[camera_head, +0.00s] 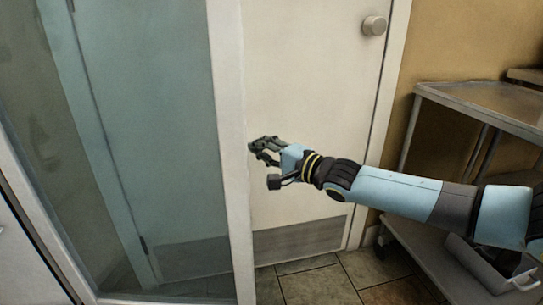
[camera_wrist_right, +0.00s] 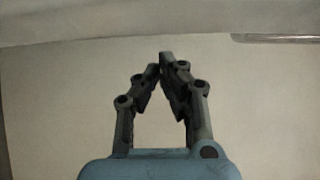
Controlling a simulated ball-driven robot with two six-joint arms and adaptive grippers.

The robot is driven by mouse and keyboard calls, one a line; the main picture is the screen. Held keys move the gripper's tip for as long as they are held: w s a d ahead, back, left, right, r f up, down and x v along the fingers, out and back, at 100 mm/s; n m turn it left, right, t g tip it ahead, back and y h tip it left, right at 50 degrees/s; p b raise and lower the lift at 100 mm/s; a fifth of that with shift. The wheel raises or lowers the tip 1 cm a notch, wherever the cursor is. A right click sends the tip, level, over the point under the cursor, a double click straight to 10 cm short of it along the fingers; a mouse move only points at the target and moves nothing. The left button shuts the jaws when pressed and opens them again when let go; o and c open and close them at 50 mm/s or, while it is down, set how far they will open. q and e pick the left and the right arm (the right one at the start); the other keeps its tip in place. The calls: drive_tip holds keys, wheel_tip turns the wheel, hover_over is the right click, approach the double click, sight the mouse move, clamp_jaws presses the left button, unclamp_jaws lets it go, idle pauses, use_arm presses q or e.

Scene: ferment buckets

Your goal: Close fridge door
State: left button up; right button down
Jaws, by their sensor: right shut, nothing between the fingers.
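The fridge door (camera_head: 228,150) is a large glass panel in a pale frame on the left of the head view. It stands open at an angle, with a white room door showing through and beyond it. My right gripper (camera_head: 254,148) is close to the right edge of the fridge door's frame. Its fingers are shut and empty. Whether it touches the frame cannot be told. The right wrist view shows the same gripper (camera_wrist_right: 160,72) with its fingertips together before a plain pale surface. My left gripper is not in view.
The white door (camera_head: 310,110) with a round knob (camera_head: 374,26) stands behind. A metal cart (camera_head: 490,100) is at the right, with a grey bin (camera_head: 490,265) on its lower shelf. Tiled floor (camera_head: 320,283) shows at the bottom.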

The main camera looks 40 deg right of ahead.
drive_tip(key=shift+s+a+r+p, duration=0.2)
drive_tip(key=shift+s+a+p, duration=0.05)
drive_tip(key=shift+s+a, duration=0.3)
drive_tip(key=shift+s+a+r+p, duration=0.15)
drive_tip(key=shift+s+a+p, duration=0.1)
drive_tip(key=shift+s+a, duration=0.3)
